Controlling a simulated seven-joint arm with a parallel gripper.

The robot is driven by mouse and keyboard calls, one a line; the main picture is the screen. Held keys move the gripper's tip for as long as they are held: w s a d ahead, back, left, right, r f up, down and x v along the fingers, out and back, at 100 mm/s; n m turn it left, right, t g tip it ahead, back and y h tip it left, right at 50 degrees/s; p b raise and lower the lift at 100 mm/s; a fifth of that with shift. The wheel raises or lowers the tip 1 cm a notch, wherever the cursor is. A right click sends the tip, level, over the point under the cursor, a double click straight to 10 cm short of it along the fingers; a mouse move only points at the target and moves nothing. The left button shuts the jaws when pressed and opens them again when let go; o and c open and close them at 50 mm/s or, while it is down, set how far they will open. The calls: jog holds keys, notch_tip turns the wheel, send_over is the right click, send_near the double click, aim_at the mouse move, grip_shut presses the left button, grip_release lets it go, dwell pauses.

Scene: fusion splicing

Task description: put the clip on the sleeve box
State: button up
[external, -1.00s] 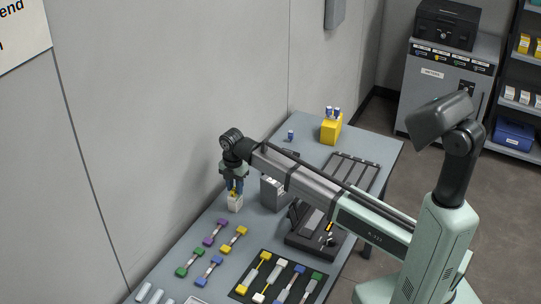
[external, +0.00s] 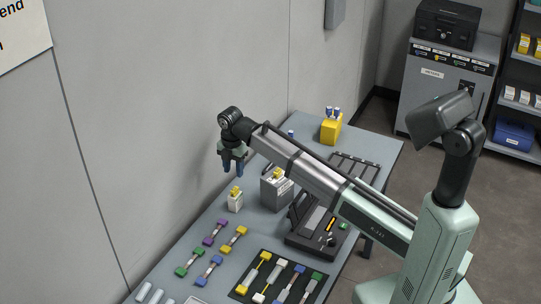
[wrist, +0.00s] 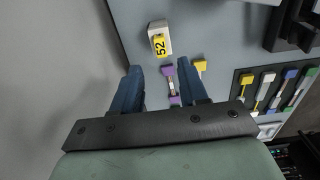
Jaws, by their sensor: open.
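A yellow clip (external: 236,190) marked 52 sits on top of a small white box (external: 235,204), which looks like the sleeve box. In the wrist view the clip (wrist: 159,45) lies at the near end of the white box (wrist: 155,27). My gripper (external: 233,173) is above the box, apart from it, pointing down. In the wrist view my gripper (wrist: 159,67) has its two blue fingers spread with nothing between them.
A grey box (external: 272,195) with a yellow piece on top stands right of the white box. Purple, yellow, green and blue connector pieces (external: 215,232) lie in front. A black splicer (external: 312,236) and yellow block (external: 331,130) stand farther right. The wall is close at left.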

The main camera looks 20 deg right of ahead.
jog(key=shift+r, duration=1.95)
